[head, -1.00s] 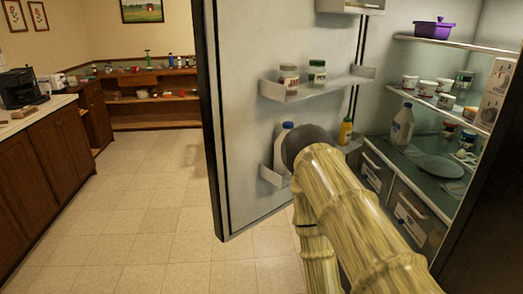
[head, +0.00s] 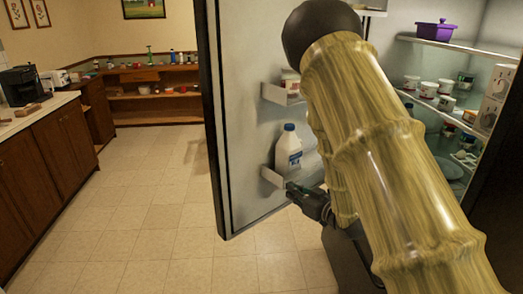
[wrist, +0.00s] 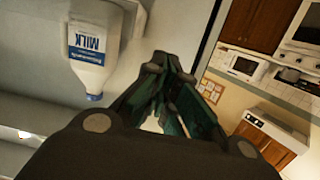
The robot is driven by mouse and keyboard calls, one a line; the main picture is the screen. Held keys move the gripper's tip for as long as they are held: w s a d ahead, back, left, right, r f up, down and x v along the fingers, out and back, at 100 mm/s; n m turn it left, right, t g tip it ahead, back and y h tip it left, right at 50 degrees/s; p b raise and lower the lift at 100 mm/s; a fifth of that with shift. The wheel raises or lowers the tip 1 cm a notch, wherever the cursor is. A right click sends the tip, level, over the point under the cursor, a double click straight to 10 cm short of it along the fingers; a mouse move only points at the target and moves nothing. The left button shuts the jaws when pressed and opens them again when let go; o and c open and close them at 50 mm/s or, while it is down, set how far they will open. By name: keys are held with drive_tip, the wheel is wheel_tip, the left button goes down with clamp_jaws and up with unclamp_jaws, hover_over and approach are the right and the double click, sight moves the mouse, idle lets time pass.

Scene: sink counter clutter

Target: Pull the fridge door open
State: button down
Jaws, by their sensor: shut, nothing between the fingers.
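The fridge door (head: 241,140) stands swung open, with its inner face and shelves towards me. The fridge interior (head: 455,60) shows at the right. My gripper (head: 293,189) is shut and empty, on the inner side of the door by the lower door shelf (head: 270,177). I cannot tell whether it touches the shelf or door. In the wrist view the closed fingers (wrist: 162,64) point towards the door's edge, beside a milk jug (wrist: 92,45). That jug (head: 288,150) stands on the lower door shelf. My arm hides part of the door and interior.
Inside the fridge are a purple pot (head: 435,31) and several tubs (head: 429,89). A counter (head: 45,150) with a coffee maker (head: 20,85) runs along the left. A low wooden shelf unit (head: 153,95) stands at the back. The tiled floor (head: 140,200) left of the door is clear.

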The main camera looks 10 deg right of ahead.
wheel_tip(320, 180, up, 8)
drive_tip(key=w+n+y, duration=0.2)
drive_tip(key=r+p+x, duration=0.1)
drive_tip(key=p+x, duration=0.5)
drive_tip(key=x, duration=0.7)
drive_tip(key=shift+w+a+t, duration=0.2)
drive_tip(key=shift+a+t, duration=0.15)
drive_tip(key=shift+t, duration=0.05)
